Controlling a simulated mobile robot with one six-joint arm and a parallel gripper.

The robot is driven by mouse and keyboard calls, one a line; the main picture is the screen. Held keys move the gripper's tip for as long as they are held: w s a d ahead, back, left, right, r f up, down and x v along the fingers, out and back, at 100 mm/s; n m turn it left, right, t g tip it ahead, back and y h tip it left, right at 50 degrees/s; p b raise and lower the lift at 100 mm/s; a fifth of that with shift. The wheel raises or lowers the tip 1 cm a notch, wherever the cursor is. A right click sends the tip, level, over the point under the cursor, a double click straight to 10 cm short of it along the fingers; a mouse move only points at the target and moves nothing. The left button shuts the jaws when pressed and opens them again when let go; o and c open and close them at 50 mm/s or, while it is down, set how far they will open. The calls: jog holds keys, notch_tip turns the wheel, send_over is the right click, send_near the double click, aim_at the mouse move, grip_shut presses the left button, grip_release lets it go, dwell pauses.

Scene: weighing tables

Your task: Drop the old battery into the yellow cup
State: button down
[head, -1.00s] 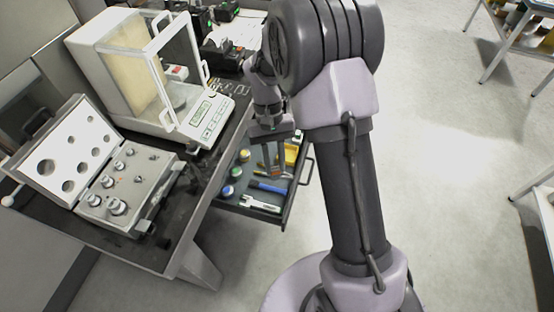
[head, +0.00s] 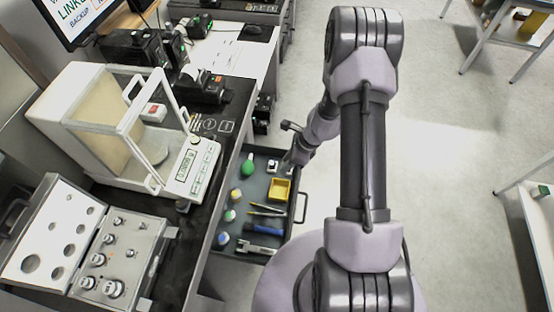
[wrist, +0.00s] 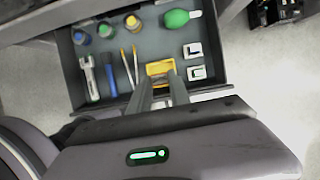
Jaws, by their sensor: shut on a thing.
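The yellow cup (head: 280,189), a small square open holder, stands in the open drawer in the head view. In the wrist view the yellow cup (wrist: 159,68) shows just past my fingertips, partly covered by them. My gripper (wrist: 158,84) is above the drawer with its fingers a small gap apart, shut on the old battery. The battery itself is too small or hidden to make out between the fingers. In the head view my gripper (head: 289,160) is at the drawer's far end, beyond the cup.
The drawer (head: 262,152) also holds a green bulb (head: 248,164), several small jars, tweezers, a blue-handled tool (head: 262,229) and a wrench. Two small white blocks (wrist: 195,62) lie beside the cup. A balance (head: 130,135) and a weight case (head: 120,250) stand on the table.

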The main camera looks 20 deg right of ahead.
jog(key=shift+w+d+f, duration=0.1)
jog(key=shift+w+d, duration=0.05)
jog(key=shift+w, duration=0.2)
jog(key=shift+f, duration=0.2)
jog(key=f+b, duration=0.4)
jog(key=f, duration=0.1)
jog(key=shift+s+f, duration=0.2)
jog(key=shift+f, duration=0.05)
jog(key=c, duration=1.1)
grip_release()
jog(key=shift+r, duration=0.1)
jog(key=shift+r, duration=0.1)
jog(key=p+v, duration=0.6)
jog(key=v, duration=1.1)
jog(key=shift+s+r, duration=0.1)
